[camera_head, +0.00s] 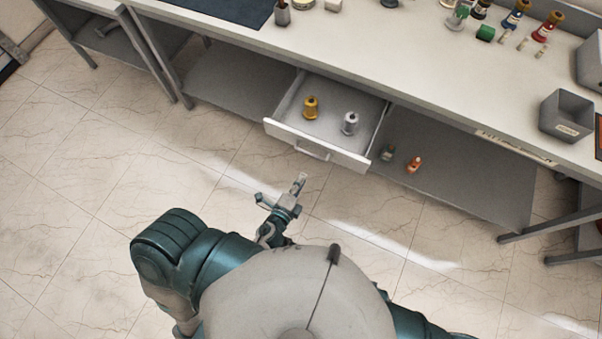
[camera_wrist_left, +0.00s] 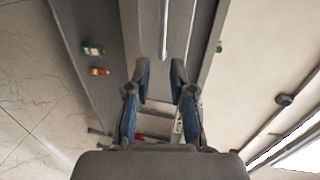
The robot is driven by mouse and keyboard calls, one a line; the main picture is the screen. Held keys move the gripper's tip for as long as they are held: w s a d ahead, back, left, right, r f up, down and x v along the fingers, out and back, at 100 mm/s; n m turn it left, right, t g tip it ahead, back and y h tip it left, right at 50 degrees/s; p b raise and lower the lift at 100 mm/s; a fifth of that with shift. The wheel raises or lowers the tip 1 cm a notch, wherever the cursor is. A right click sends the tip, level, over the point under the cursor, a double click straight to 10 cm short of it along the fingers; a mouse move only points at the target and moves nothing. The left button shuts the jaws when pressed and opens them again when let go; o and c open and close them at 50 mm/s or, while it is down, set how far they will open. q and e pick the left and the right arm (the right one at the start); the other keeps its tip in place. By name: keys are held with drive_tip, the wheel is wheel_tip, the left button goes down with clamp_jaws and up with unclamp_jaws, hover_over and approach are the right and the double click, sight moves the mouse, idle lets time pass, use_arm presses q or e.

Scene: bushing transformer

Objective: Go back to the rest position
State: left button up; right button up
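My left gripper (camera_head: 299,180) is in front of the workbench, above the floor and a little short of the open drawer. In the left wrist view its two fingers (camera_wrist_left: 160,75) are apart with nothing between them. The drawer (camera_head: 268,128) is pulled out and holds a yellow bushing (camera_head: 311,107) and a silver-white one (camera_head: 350,123), both upright. The drawer's handle (camera_head: 312,152) is on its front panel, apart from the gripper; it also shows beyond the fingers in the left wrist view (camera_wrist_left: 164,35). My right gripper is out of view.
The workbench top (camera_head: 400,65) carries several bushings and small parts at the back right, and a grey bin (camera_head: 566,116). On the lower shelf (camera_head: 460,175) lie an orange part (camera_head: 413,165) and a greenish one (camera_head: 388,152). The tiled floor (camera_head: 90,180) at the left is clear.

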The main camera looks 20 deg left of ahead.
use_arm(q)
drive_tip(key=s+a+f+n+g+y, duration=0.1)
drive_tip(key=s+a+f+n+g, duration=0.2)
drive_tip(key=f, duration=0.6)
drive_tip(key=s+f+n+g, duration=0.3)
drive_tip(key=f+n, duration=0.2)
drive_tip(key=f, duration=0.5)
drive_tip(key=s+a+f+n+g, duration=0.3)
drive_tip(key=s+f+n+g, duration=0.5)
drive_tip(key=s+f, duration=0.6)
drive_tip(key=shift+s+f+h, duration=0.2)
drive_tip(key=shift+f+h, duration=0.1)
drive_tip(key=shift+f, duration=0.1)
